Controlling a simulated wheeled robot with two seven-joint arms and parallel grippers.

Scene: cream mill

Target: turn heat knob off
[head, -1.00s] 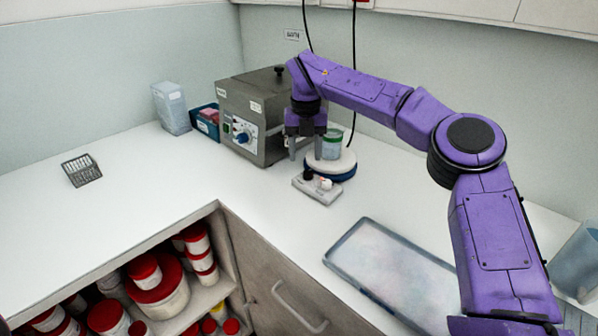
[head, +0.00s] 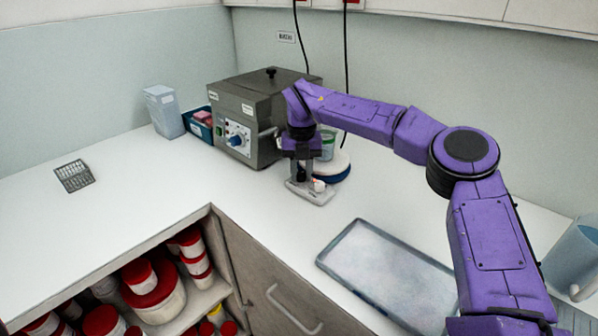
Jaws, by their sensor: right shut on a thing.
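The hot plate stirrer has a round white top (head: 342,163) with a blue rim and a pale control base (head: 313,197) in front. A white knob (head: 319,185) stands on the base, to the right of my fingers. My right gripper (head: 301,177) points down over the left part of the base and is shut on the dark knob there, which its fingers mostly hide. A clear beaker with green markings (head: 328,144) stands on the round top, partly behind my right gripper. My left gripper is out of view.
A grey box-shaped oven (head: 245,117) with a blue dial stands behind and left. A shallow tray (head: 340,262) lies in front, and a clear jug (head: 572,255) stands at far right.

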